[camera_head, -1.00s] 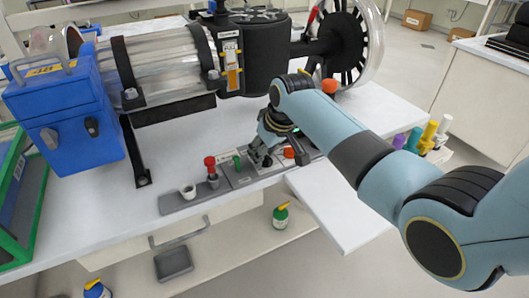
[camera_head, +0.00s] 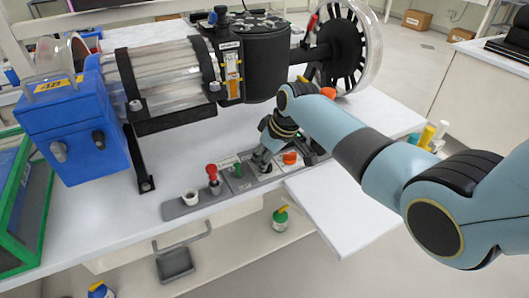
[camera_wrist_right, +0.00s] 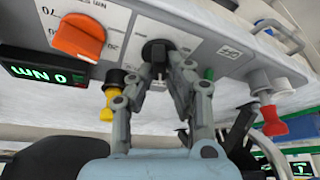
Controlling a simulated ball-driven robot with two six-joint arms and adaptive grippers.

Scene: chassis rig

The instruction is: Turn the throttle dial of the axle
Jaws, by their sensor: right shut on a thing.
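A grey control panel (camera_head: 225,184) lies along the front edge of the bench. An orange dial (camera_head: 289,158) with a number scale is on its right part; it also shows in the wrist view (camera_wrist_right: 80,37), beside a lit display (camera_wrist_right: 44,77) showing 0 and NM. My right gripper (camera_head: 263,162) reaches down to the panel just left of the orange dial. In the wrist view my right gripper (camera_wrist_right: 158,75) has its fingers closed around a small black knob (camera_wrist_right: 156,48), apart from the orange dial. I cannot tell which of the two is the throttle dial. My left gripper is out of view.
A red knob (camera_head: 212,172), a green switch (camera_head: 237,169) and a white cup-like part (camera_head: 190,197) stand on the panel's left. The axle wheel (camera_head: 345,48) and clear cylinder (camera_head: 165,75) are behind. A blue box (camera_head: 75,130) stands left.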

